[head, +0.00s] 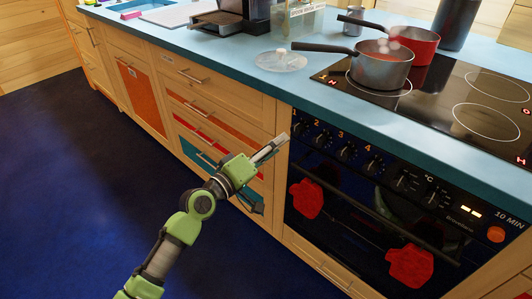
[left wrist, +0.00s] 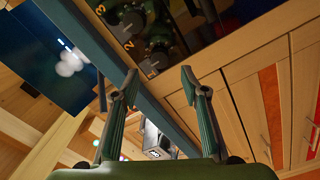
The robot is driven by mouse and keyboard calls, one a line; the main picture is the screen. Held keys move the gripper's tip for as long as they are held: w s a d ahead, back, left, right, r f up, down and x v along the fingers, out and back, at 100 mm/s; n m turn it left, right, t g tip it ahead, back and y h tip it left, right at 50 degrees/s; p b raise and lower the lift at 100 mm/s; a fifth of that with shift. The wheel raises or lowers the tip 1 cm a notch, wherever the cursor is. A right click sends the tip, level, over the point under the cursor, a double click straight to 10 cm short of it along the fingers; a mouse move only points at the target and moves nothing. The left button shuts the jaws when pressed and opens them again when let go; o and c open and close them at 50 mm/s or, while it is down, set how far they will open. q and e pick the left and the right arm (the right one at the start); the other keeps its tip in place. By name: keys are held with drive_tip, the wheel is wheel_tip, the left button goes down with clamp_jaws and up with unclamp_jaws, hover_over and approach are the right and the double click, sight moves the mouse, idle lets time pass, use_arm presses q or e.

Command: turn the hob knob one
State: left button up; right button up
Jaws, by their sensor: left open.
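Hob knob one (head: 297,130) is the leftmost black knob on the oven's front panel, under the orange number 1. In the left wrist view, knob one (left wrist: 160,54) shows beyond and between the open fingers. My left gripper (head: 281,143) is just left of the panel's left end, near knob one. In the left wrist view my left gripper (left wrist: 158,74) has its fingers spread with nothing between them. No contact with the knob is visible. Knob one's pointer is too small to read. My right gripper is not in view.
Knob two (head: 322,140) sits right of knob one. Red mitts (head: 307,199) hang on the oven front below. The blue worktop edge (head: 245,87) overhangs the panel. A grey pan (head: 380,69) and a red pan (head: 421,48) stand on the hob. The floor at left is clear.

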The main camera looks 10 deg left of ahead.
use_arm(q)
drive_tip(key=v, duration=0.3)
drive_tip(key=shift+s+a, duration=0.2)
drive_tip(key=shift+s, duration=0.1)
